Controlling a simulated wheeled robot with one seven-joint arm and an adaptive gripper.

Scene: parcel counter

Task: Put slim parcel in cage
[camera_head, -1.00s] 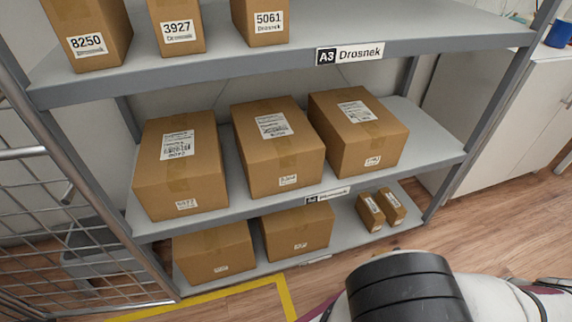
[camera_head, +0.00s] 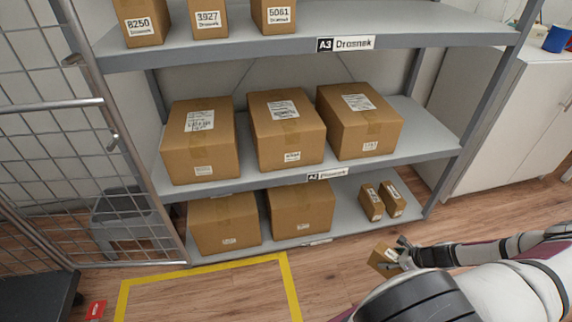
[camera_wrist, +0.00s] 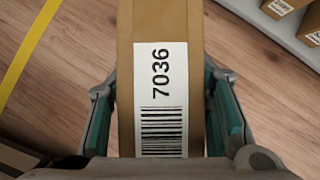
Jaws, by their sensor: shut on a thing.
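My gripper (camera_head: 402,257) is shut on a small slim brown parcel (camera_head: 381,258) and holds it in front of the shelf, above the wood floor. In the wrist view the parcel (camera_wrist: 160,22) lies between both fingers, with a white label reading 7036 and a barcode facing the camera. A wire mesh cage (camera_head: 70,130) stands at the left in the head view; its inside is only partly in view.
A grey shelf rack (camera_head: 410,57) holds several large boxes and small parcels. Two slim parcels (camera_head: 382,201) stand on its lowest board. Yellow tape (camera_head: 200,268) marks the floor. A white cabinet (camera_head: 505,120) stands at right. Floor before the rack looks clear.

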